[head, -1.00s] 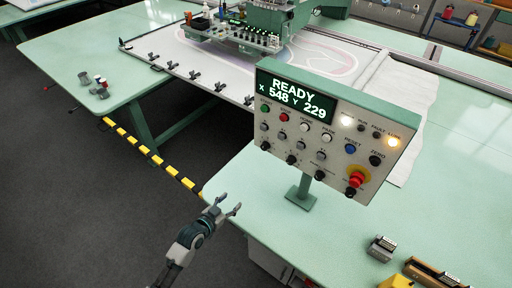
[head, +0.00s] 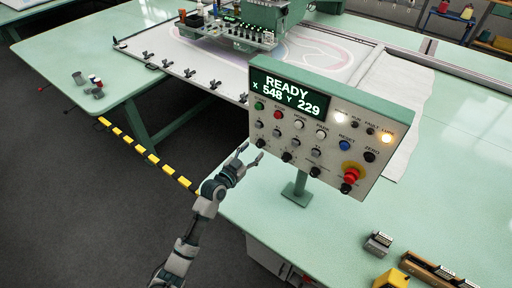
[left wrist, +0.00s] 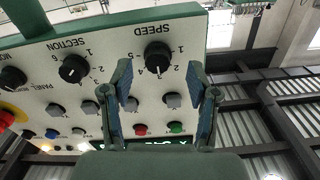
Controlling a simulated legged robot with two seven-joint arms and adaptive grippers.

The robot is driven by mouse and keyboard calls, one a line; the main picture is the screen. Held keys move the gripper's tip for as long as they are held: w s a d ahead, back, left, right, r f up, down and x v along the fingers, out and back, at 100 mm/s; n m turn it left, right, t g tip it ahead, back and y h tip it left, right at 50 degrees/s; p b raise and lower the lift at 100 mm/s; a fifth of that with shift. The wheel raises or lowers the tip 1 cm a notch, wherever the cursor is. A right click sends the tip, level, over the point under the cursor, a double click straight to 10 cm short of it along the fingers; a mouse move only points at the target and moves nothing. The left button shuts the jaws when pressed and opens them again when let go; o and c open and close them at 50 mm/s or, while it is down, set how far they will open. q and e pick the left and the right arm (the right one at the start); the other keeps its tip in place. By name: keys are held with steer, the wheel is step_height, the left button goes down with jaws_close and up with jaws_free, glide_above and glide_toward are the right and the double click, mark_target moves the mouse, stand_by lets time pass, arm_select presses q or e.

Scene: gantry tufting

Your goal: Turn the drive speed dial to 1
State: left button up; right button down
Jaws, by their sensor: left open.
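The control panel (head: 325,125) stands on a post, its display reading READY, X 548, Y 229. The speed dial is the black knob (head: 261,141) at the lower left of the panel. In the left wrist view, the panel appears upside down, and the speed dial (left wrist: 158,56) sits under the SPEED label with numbers around it. I cannot tell its setting for sure. My left gripper (head: 250,156) is open and empty, just below and left of the dial. In the left wrist view its fingertips (left wrist: 160,72) frame the dial, apparently without touching it. My right gripper is out of view.
Other black knobs, including the section dial (left wrist: 73,69), lie beside the speed dial. Grey toggles and coloured buttons are close by. A red emergency button (head: 351,175) is at the panel's lower right.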

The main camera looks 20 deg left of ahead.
mark_target(258, 146)
arm_select(q)
steer(key=shift+x, duration=1.2)
steer(key=shift+w+d, duration=0.25)
steer(key=shift+d, duration=0.15)
steer(key=shift+a, duration=0.1)
steer(key=shift+c, duration=0.8)
steer(key=shift+a, duration=0.1)
jaws_close()
